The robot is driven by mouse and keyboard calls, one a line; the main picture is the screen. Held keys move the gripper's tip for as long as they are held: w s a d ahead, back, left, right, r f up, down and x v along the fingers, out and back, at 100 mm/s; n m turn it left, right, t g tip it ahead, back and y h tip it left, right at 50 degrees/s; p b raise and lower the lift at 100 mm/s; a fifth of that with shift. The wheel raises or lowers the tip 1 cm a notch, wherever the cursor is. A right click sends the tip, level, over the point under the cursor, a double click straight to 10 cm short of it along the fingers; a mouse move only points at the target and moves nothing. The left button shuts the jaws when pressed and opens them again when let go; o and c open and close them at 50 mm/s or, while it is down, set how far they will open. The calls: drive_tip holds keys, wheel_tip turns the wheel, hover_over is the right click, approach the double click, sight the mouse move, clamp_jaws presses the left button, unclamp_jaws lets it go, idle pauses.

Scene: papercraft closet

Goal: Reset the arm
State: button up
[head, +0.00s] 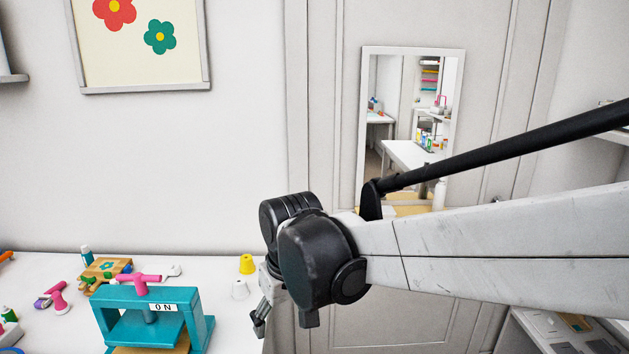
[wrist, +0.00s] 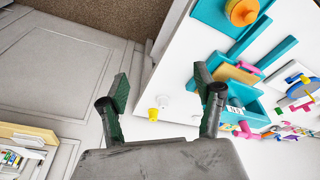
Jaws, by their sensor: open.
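My gripper (wrist: 162,98) is open and empty in the wrist view, its two dark green fingers spread wide. In the head view my arm reaches in from the right, and my gripper (head: 262,318) hangs at the right end of the white table (head: 245,335).
A teal press (head: 205,325) marked ON stands on the table, left of my gripper. Pink tools (head: 60,298) and a wooden block (head: 105,268) lie farther left. A door with a mirror (head: 455,130) is behind my arm. A framed flower picture (head: 140,88) hangs on the wall.

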drive_tip(key=s+d+r+m+t+p, duration=0.1)
drive_tip(key=s+d, duration=0.3)
drive_tip(key=d, duration=0.4)
drive_tip(key=s+d+r+m+t+h+p, duration=0.1)
drive_tip(key=s+d+r+m+t, duration=0.1)
drive_tip(key=d, duration=0.7)
drive_tip(key=s+d+r+m+t+p, duration=0.1)
drive_tip(key=s+d+m, duration=0.3)
drive_tip(key=d, duration=0.5)
drive_tip(key=shift+s+d+r+t+h, duration=0.25)
drive_tip(key=shift+s+r, duration=0.35)
drive_tip(key=shift+s, duration=0.55)
